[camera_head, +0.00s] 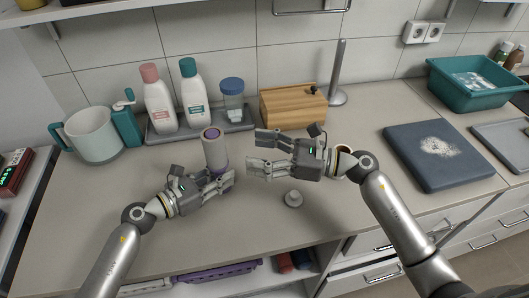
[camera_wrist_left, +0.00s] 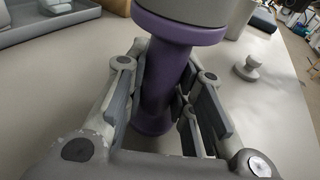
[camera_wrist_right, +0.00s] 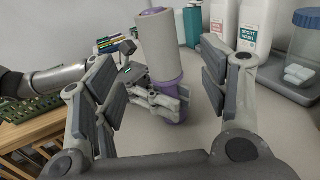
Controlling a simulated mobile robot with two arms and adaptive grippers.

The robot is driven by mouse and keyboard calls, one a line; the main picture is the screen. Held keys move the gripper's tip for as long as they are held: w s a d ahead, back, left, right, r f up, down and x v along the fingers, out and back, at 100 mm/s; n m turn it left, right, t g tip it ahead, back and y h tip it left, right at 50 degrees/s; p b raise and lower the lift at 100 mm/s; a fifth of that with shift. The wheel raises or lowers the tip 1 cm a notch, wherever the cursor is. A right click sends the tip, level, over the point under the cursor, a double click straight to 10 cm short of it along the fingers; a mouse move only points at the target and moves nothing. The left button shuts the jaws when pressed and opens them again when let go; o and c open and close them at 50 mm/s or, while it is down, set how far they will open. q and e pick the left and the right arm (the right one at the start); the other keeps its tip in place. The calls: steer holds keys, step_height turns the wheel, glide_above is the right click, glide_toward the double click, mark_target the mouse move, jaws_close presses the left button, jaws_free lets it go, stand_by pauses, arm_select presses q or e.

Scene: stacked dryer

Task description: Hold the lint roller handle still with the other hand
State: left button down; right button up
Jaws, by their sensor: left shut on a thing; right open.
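The lint roller (camera_head: 213,152) stands upright on the counter, with a grey-white roll on top and a purple handle (camera_wrist_left: 159,88) below. My left gripper (camera_head: 222,183) is shut around the purple handle, low near the counter; its fingers sit on both sides of it in the left wrist view (camera_wrist_left: 170,105). My right gripper (camera_head: 260,152) is open and empty, to the right of the roll and apart from it. In the right wrist view the roll (camera_wrist_right: 157,45) shows ahead, between the open fingers (camera_wrist_right: 170,80). Part of the handle is hidden by my left fingers.
Two bottles (camera_head: 160,100) and a blue-lidded jar (camera_head: 232,100) stand on a grey tray behind. A wooden box (camera_head: 292,107), a grey knob-like piece (camera_head: 293,198), a blue-grey mat (camera_head: 438,155) and a teal basin (camera_head: 475,85) are on the counter.

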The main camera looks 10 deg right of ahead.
mark_target(212, 132)
steer(key=x, duration=1.1)
steer(key=c, duration=1.1)
steer(key=shift+r, duration=2.25)
steer(key=shift+r, duration=2.15)
steer(key=shift+r, duration=0.1)
steer(key=shift+r, duration=2.1)
